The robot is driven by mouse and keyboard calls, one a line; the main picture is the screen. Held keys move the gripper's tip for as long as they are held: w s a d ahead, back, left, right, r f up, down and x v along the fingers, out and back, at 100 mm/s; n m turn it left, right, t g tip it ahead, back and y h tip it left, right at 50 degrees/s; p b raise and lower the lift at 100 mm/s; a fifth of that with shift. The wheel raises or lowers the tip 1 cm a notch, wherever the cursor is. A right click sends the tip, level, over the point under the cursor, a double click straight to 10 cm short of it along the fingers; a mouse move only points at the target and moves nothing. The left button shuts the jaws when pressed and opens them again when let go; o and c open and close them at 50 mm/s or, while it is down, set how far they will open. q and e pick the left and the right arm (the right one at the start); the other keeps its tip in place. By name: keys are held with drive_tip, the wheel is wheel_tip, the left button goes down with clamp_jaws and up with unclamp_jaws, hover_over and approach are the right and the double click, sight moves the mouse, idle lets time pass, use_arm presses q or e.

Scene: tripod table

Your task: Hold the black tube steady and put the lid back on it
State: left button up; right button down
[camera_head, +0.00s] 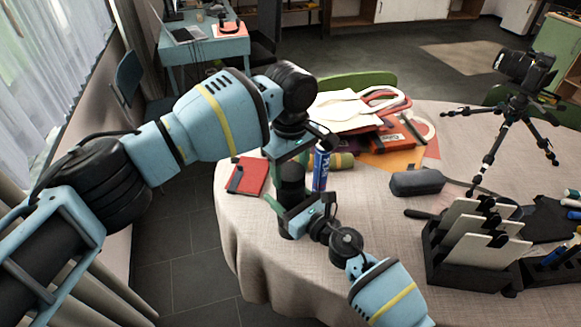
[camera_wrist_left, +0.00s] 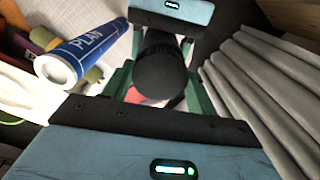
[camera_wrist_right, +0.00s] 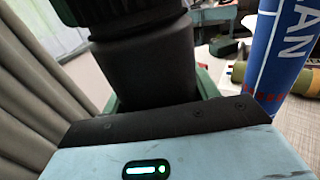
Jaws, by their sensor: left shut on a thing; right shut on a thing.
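The black tube (camera_head: 287,230) stands upright near the table's left edge, partly hidden by my right gripper (camera_head: 290,212). The right gripper is shut on its body, which fills the middle of the right wrist view (camera_wrist_right: 155,82). My left gripper (camera_head: 291,165) reaches down from above and is shut on the lid (camera_head: 292,175), a dark cylinder at the tube's top. The lid's round top shows between the fingers in the left wrist view (camera_wrist_left: 168,70). The lid is in line with the tube, with no clear gap between them; how far down it sits, I cannot tell.
A blue tube marked PLAN (camera_head: 321,168) stands just right of the black tube. A red notebook (camera_head: 246,177) lies to the left. A dark case (camera_head: 417,182), a card holder (camera_head: 478,245) and a camera tripod (camera_head: 492,145) stand farther right. The table edge is close on the left.

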use_arm(q)
drive_tip(key=m, duration=1.5)
drive_tip(key=shift+m, duration=0.3)
drive_tip(key=m, duration=0.7)
drive_tip(key=shift+m, duration=0.4)
drive_tip(key=m, duration=0.7)
drive_tip(key=shift+f+m, duration=0.1)
drive_tip(key=shift+m, duration=0.2)
drive_tip(key=o, duration=1.1)
